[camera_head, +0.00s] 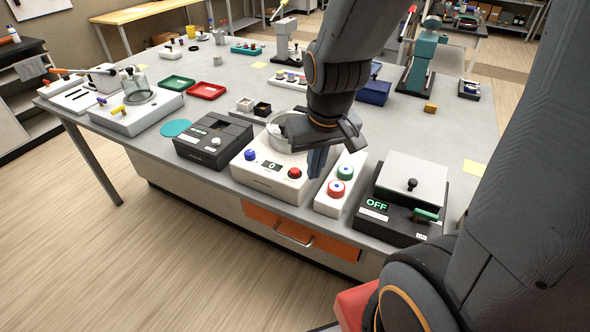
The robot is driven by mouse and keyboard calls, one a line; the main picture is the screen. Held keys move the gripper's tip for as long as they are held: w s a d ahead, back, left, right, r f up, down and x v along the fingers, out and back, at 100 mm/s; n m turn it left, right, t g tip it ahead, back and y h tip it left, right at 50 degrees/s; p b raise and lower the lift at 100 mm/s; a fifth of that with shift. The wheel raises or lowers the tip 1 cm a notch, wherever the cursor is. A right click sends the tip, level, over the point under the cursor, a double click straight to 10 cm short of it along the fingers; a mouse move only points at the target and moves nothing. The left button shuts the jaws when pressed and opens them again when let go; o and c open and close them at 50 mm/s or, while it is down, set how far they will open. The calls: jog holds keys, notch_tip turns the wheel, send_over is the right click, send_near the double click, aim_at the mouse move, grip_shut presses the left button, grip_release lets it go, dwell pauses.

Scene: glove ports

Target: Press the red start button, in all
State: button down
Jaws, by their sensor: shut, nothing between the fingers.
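A white device (262,180) near the table's front edge carries a red button (295,173), a blue knob (250,155) and a small dark display. To its right, a narrow white box (333,203) has a green button (345,172) and a red button (336,188) in front of it. I cannot read which red button is marked start. My gripper (317,163) is shut and empty, pointing down between the white device and the narrow box, just right of the device's red button. It seems apart from both red buttons, but its height is hard to judge.
A black unit (400,218) with an OFF display, green handle and grey lid stands right of the narrow box. A dark box (213,140) stands left of the white device. An orange drawer (300,232) is below the table's front edge. Red and green trays lie further left.

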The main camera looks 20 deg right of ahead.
dwell(0.7)
notch_tip(320, 180, down, 13)
jog(key=w+g+b, duration=0.1)
jog(key=b, duration=1.1)
jog(key=shift+f, duration=0.15)
